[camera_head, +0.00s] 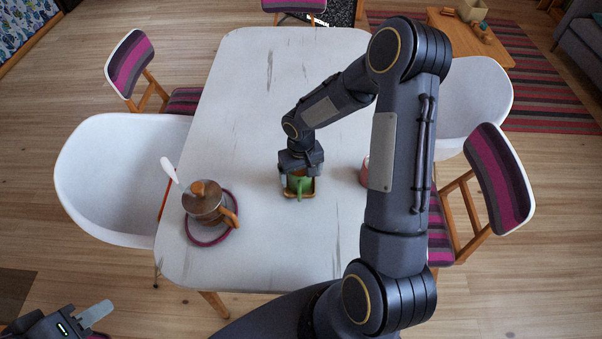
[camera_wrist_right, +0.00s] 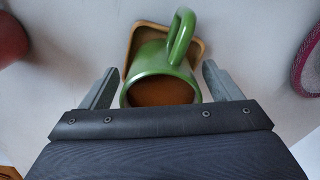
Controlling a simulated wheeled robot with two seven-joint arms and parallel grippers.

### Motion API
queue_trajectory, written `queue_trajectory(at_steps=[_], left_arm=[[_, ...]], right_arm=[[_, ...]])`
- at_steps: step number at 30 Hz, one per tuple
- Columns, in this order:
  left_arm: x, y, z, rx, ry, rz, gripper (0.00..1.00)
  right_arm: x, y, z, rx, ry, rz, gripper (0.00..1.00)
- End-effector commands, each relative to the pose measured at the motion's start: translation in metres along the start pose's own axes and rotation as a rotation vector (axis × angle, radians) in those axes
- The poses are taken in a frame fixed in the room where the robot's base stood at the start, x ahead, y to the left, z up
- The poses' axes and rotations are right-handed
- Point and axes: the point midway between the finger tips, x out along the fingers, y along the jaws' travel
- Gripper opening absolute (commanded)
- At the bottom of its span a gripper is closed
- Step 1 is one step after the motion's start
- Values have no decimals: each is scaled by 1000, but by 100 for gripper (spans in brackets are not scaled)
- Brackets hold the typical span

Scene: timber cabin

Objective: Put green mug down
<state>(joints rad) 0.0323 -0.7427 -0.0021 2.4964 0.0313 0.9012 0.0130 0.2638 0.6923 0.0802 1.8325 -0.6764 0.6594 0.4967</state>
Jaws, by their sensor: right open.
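The green mug (camera_head: 300,185) is on a small square wooden coaster (camera_head: 299,197) on the white table (camera_head: 262,250). In the right wrist view the mug (camera_wrist_right: 164,62) shows its open mouth with brown inside and its handle pointing away from the wrist. The coaster (camera_wrist_right: 141,35) shows behind it. My right gripper (camera_wrist_right: 158,76) is open, with one finger on each side of the mug and gaps visible between. In the head view the right gripper (camera_head: 299,180) is over the mug. My left gripper (camera_head: 85,318) is at the bottom left, away from the table, partly cut off.
A lidded pot (camera_head: 204,202) with a wooden handle stands on a round magenta trivet (camera_head: 212,238) at the left. A reddish object (camera_head: 364,172) is right of the mug, partly hidden by my right arm. Chairs surround the table. The table's far half is mostly clear.

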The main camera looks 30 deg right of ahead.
Motion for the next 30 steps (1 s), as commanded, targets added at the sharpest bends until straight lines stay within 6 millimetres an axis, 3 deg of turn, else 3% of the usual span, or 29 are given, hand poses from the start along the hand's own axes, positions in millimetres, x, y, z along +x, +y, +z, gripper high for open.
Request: queue_trajectory(at_steps=[5,15,23,26,30], left_arm=[[0,0,0,0,0,0,35],[3,-1,2,0,0,0,35],[4,-2,2,0,0,0,35],[4,-2,2,0,0,0,35],[4,-2,2,0,0,0,35]], right_arm=[[-23,0,-1,2,6,1,84],[-95,0,-1,0,6,0,84],[-124,0,2,1,7,-3,84],[-144,1,14,2,32,-19,84],[-187,1,57,8,109,-77,84]])
